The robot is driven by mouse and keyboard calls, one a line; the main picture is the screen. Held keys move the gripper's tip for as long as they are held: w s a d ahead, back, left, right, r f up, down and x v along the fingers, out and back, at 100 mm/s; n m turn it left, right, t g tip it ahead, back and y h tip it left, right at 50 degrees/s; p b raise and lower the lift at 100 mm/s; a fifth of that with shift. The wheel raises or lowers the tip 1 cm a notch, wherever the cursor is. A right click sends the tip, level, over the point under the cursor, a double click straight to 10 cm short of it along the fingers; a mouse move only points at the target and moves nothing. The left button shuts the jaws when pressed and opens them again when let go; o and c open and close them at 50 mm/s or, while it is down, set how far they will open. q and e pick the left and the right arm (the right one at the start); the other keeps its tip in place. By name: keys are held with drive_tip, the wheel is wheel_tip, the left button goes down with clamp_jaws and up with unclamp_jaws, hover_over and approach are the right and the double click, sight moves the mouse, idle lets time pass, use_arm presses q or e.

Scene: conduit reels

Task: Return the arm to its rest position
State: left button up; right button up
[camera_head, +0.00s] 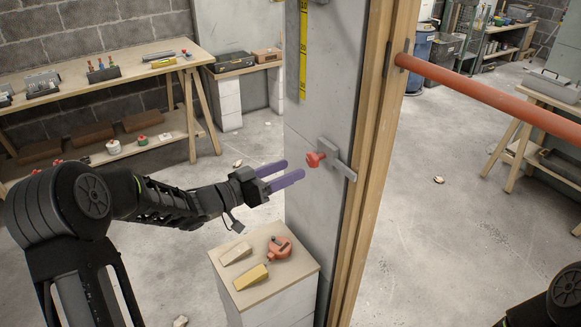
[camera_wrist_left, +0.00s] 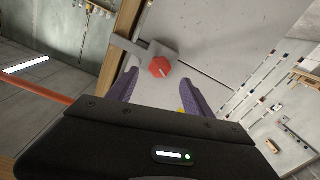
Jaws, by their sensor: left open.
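My left arm comes in from the left in the head view, and my left gripper (camera_head: 278,177) is open and empty, with two purple fingers pointing right. A red knob (camera_head: 315,159) on a grey metal bracket (camera_head: 338,163) is fixed to the grey wall panel just beyond the fingertips. A gap shows between the fingers and the knob. In the left wrist view the red knob (camera_wrist_left: 160,67) lies ahead of the open purple fingers (camera_wrist_left: 160,92). My right gripper is not in view; only a dark part of my own body shows at the bottom right.
A small stand (camera_head: 246,293) below the gripper holds a red tool (camera_head: 279,248), a yellow wedge (camera_head: 251,277) and a pale wedge (camera_head: 236,253). A wooden post (camera_head: 367,150) and an orange conduit (camera_head: 480,90) stand to the right. A workbench (camera_head: 130,66) is at back left.

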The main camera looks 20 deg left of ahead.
use_arm(q)
drive_tip(key=a+f+n+y, duration=0.3)
drive_tip(key=a+f+y, duration=0.15)
drive_tip(key=f, duration=0.45)
drive_tip(key=s+d+f+n+g+y, duration=0.2)
drive_tip(key=s+d+f, duration=0.15)
drive_tip(key=f, duration=0.55)
drive_tip(key=s+d+f+n+g+y, duration=0.1)
drive_tip(key=s+d+f+g, duration=0.25)
drive_tip(key=f, duration=0.45)
drive_tip(key=s+d+f+g, duration=0.2)
drive_tip(key=s+d+f, duration=0.2)
drive_tip(key=s, duration=0.5)
drive_tip(key=s+d+f+g, duration=0.3)
drive_tip(key=s+d+f, duration=0.1)
drive_tip(key=s, duration=0.5)
drive_tip(key=s+d+f+g, duration=0.3)
drive_tip(key=s+d+f, duration=0.1)
drive_tip(key=s, duration=0.6)
drive_tip(key=shift+d+f+n+h, duration=0.3)
drive_tip(key=shift+d+f+h, duration=0.1)
drive_tip(key=shift+f, duration=0.4)
